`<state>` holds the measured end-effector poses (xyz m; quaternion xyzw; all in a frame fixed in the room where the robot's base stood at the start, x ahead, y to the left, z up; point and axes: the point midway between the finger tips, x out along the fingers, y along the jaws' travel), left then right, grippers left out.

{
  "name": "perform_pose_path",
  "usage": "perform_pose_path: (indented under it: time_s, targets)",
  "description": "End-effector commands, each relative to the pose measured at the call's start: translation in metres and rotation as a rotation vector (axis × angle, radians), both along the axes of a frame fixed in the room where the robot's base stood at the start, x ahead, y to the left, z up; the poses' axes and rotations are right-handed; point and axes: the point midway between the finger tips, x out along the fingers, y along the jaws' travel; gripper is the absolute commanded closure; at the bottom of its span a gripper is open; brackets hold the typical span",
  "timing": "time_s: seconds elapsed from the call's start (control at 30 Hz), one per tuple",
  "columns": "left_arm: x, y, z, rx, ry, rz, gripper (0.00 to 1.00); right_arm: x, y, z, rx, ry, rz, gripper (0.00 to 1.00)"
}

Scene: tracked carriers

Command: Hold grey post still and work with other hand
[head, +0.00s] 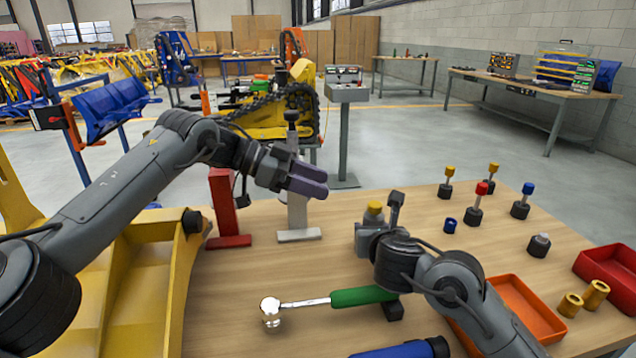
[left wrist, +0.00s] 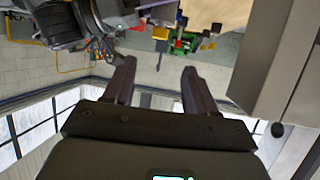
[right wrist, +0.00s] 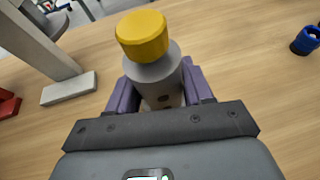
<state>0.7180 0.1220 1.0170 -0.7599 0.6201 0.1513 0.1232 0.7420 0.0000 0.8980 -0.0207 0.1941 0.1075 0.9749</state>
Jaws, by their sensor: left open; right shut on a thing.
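The grey post (head: 298,215) stands upright on its flat foot on the table, partly hidden behind my left gripper. My left gripper (head: 322,186) is open and empty, close to the post's upper part. In the left wrist view a large grey surface with a dark knob, apparently the post (left wrist: 275,55), is beside the open fingers (left wrist: 158,74), not between them. My right gripper (right wrist: 157,90) is shut on a grey cylinder with a yellow cap (right wrist: 142,36), right of the post. The cap also shows in the head view (head: 375,208). The post's lower part shows in the right wrist view (right wrist: 45,50).
A red post (head: 223,202) stands left of the grey one. A green-handled tool (head: 362,296) lies in front. Several capped pegs, a blue ring (head: 450,225), an orange tray (head: 535,308), a red tray (head: 610,275) and brass pieces (head: 571,304) occupy the right side.

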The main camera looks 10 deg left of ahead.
Motion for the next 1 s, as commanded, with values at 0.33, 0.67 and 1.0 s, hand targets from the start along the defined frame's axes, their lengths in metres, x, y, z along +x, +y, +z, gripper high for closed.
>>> perform_pose_path:
  time_s: [0.33,0.67,1.0]
  targets:
    - [0.001,0.0,0.0,0.017,-0.071,-0.025,0.44,0.0,0.0,0.0,0.0,0.0,0.0,1.0]
    - [0.017,-0.006,-0.011,0.215,-0.582,-0.164,0.44,0.0,0.0,0.0,0.0,0.0,0.0,1.0]
    - [0.019,-0.033,-0.027,0.572,-1.332,-0.507,0.44,0.0,0.0,0.0,0.0,0.0,-0.001,1.0]
